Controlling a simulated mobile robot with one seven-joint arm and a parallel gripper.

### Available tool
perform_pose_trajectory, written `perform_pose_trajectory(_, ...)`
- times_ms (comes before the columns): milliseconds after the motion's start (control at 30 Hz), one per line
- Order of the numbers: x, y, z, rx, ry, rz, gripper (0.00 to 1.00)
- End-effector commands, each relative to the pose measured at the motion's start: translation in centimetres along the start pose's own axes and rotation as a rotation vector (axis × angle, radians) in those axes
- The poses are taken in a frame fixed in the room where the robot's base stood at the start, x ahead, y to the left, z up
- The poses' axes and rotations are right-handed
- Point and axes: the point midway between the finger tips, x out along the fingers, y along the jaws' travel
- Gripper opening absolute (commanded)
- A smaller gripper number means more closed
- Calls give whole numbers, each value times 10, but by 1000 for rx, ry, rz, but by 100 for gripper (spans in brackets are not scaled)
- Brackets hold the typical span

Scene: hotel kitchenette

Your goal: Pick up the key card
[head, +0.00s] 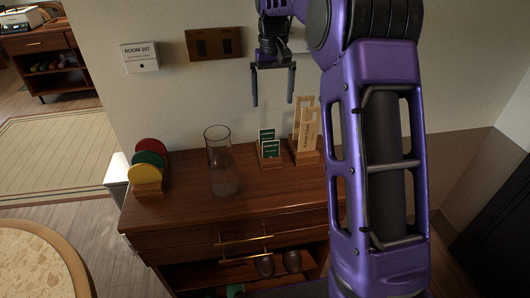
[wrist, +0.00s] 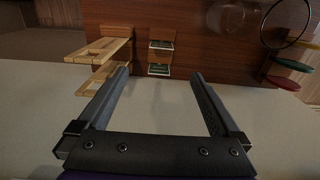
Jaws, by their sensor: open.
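Two green key cards with white printing stand upright in a small wooden holder (head: 271,161) on the dark wooden cabinet. The rear card (head: 267,134) is higher than the front card (head: 271,149). The wrist view shows the cards edge-on, one (wrist: 161,44) above the other (wrist: 159,69). I cannot tell which one the task means. My gripper (head: 272,102) is open and empty, pointing down above the holder near the wall. In the wrist view the cards line up with the gap between its fingertips (wrist: 158,74).
Wooden door tags (head: 309,130) stand close right of the cards. A tall glass vase (head: 221,165) and a rack of coloured discs (head: 149,164) stand to the left. A room sign (head: 140,57) and brown panel (head: 214,43) are on the wall. The cabinet's front top is clear.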

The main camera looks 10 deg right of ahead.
Motion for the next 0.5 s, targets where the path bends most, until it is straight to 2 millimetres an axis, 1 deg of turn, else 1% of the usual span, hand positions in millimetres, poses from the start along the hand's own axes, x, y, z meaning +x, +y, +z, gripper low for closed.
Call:
perform_pose_trajectory(67,7,0,-1,5,-4,-7,100)
perform_pose_trajectory(167,22,0,-1,5,-5,-8,100)
perform_pose_trajectory(400,76,-1,0,4,-7,-7,100)
perform_pose_trajectory(500,96,-1,0,4,-5,-7,100)
